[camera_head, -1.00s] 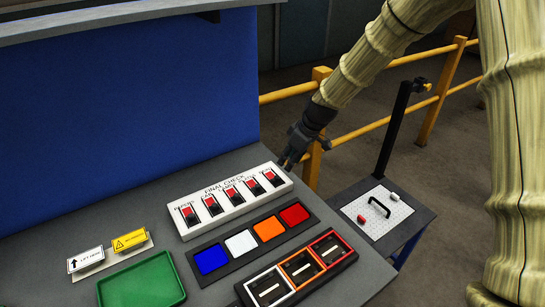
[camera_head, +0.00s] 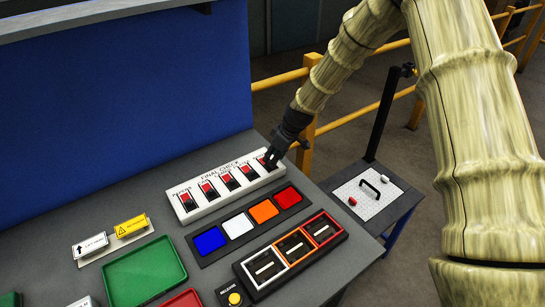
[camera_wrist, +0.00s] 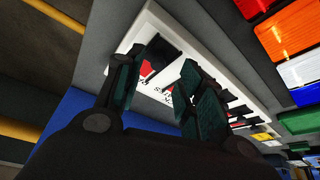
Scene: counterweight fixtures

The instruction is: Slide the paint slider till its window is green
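The white FINAL CHECK panel (camera_head: 203,211) lies on the bench with a row of sliders, each with a red window and a dark slot. The lettering is too small to tell which is the paint slider; the leftmost label resembles PAPERS. My gripper (camera_head: 271,160) is over the panel's right end and partly hides the rightmost slider. In the wrist view, my gripper (camera_wrist: 172,65) has its two fingers apart, with the white panel (camera_wrist: 148,22) and a bit of red between them. Whether a finger touches a slider knob cannot be told. No green window shows.
A black strip with blue (camera_head: 210,240), white, orange and red squares lies in front of the panel. Framed slots (camera_head: 297,246), a green tray (camera_head: 145,271) and a yellow RELEASE button (camera_head: 234,298) are nearer. A side table (camera_head: 368,200) stands right, before yellow rails.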

